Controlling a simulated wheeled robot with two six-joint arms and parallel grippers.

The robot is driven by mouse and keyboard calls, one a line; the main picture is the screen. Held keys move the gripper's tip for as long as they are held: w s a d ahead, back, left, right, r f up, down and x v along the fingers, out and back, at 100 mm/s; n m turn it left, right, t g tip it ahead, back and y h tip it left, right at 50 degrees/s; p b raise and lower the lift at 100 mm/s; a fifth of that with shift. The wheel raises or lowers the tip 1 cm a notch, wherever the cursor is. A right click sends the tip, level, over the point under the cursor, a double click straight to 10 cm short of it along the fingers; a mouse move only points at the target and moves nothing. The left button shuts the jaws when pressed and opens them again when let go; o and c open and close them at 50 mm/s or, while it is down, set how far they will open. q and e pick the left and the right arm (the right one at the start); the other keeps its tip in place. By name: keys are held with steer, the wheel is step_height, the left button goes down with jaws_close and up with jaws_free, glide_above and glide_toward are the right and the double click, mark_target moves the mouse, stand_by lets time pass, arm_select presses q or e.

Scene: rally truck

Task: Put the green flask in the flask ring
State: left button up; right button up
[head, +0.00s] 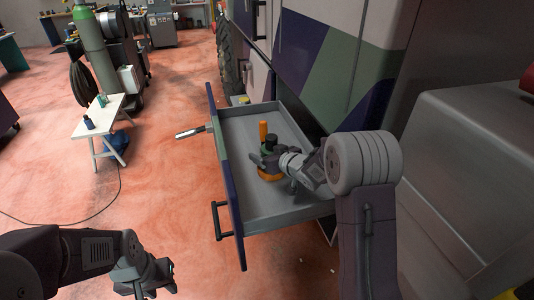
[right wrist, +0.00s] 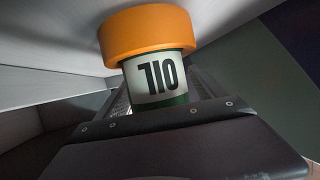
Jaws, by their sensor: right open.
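The green flask (right wrist: 160,78), with a white label reading OIL, appears upside down in the right wrist view. Its end away from the gripper meets a wider orange ring (right wrist: 146,32) and seems to sit inside it; how deep is hidden. In the head view the flask's dark top (head: 270,143) shows above the orange ring (head: 270,176), inside an open drawer. My right gripper (head: 268,161) is open and right at the flask; its fingers are partly hidden. My left gripper (head: 160,280) is low at the left, away from the drawer, and its jaws are unclear.
The grey drawer (head: 252,209) sticks out from the painted truck (head: 320,60). An upright orange object (head: 263,130) stands behind the flask. A white table (head: 104,128) at the left holds a dark bottle (head: 88,122) and a small green item (head: 102,100). The floor between is clear.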

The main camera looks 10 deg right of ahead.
steer(key=shift+s, duration=0.1)
steer(key=shift+s+d+r, duration=0.15)
steer(key=shift+s+d, duration=0.05)
steer(key=shift+s, duration=0.1)
steer(key=v, duration=1.1)
